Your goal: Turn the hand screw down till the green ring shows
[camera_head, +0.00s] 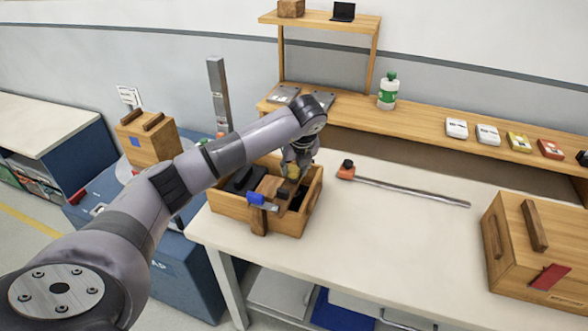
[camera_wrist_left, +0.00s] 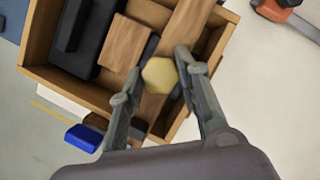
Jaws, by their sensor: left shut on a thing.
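The hand screw's yellow six-sided knob (camera_wrist_left: 160,76) is seen from above in the left wrist view, over a wooden bar (camera_wrist_left: 188,28) that crosses the open wooden box (camera_wrist_left: 38,42). The screw's shaft is hidden below the knob, and no green ring shows in either view. My right gripper is in neither view.
The box (camera_head: 285,222) holds dark and wooden blocks, with a blue piece (camera_head: 263,200) at its front. A long clamp bar (camera_head: 415,192) lies on the white table (camera_head: 390,245). A closed wooden box (camera_head: 515,250) stands at right. The table's middle front is clear.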

